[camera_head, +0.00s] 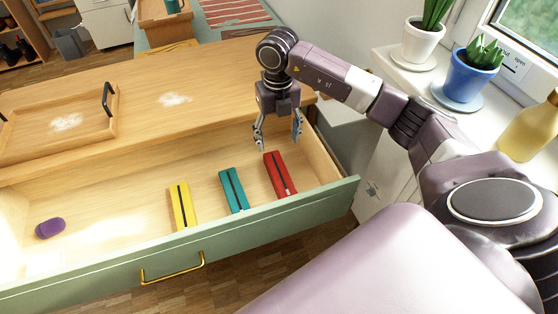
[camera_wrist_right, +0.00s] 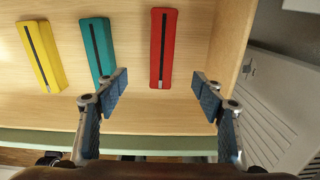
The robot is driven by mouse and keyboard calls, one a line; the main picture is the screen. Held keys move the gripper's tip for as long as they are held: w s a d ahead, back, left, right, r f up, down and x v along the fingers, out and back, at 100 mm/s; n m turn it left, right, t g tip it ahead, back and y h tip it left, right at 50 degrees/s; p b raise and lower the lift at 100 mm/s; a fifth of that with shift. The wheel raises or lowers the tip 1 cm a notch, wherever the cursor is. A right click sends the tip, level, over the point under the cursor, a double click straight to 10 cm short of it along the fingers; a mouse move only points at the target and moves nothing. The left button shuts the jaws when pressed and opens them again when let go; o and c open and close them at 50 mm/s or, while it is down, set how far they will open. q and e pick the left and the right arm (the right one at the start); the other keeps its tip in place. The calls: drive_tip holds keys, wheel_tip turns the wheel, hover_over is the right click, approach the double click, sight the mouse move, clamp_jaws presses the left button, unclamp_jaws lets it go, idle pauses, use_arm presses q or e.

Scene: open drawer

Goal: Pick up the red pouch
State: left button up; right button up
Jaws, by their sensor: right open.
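The red pouch (camera_head: 279,174) lies in the open drawer near its right end, a long narrow block with a dark zip line along its top. It also shows in the right wrist view (camera_wrist_right: 169,50), upper middle, ahead of and between the fingers. My right gripper (camera_head: 278,140) is open and empty, pointing down above the drawer just behind the pouch in the head view. In the right wrist view its two fingers (camera_wrist_right: 160,90) stand wide apart and do not touch the pouch. My left gripper is not in view.
A teal pouch (camera_head: 234,190) and a yellow pouch (camera_head: 182,205) lie left of the red one. A purple object (camera_head: 50,228) lies at the drawer's left. The green drawer front (camera_head: 120,262) and right wall (camera_head: 322,158) border the space. A wooden tray (camera_head: 70,142) sits on top.

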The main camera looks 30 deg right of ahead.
drive_tip(key=b, duration=0.4)
hover_over(280, 172)
wheel_tip(280, 172, down, 6)
drive_tip(key=f+b, duration=0.3)
drive_tip(key=shift+a+f, duration=0.3)
drive_tip(key=shift+a, duration=0.1)
drive_tip(key=f, duration=0.2)
drive_tip(key=f+b, duration=0.1)
drive_tip(key=f, duration=0.3)
drive_tip(key=shift+s+d+f, duration=0.1)
drive_tip(key=shift+d, duration=0.15)
drive_tip(key=shift+f, duration=0.6)
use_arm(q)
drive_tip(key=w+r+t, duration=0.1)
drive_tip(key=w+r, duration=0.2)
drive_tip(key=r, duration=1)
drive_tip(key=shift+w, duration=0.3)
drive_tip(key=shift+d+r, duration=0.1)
use_arm(e)
drive_tip(key=shift+c, duration=0.3)
drive_tip(key=c, duration=1.3)
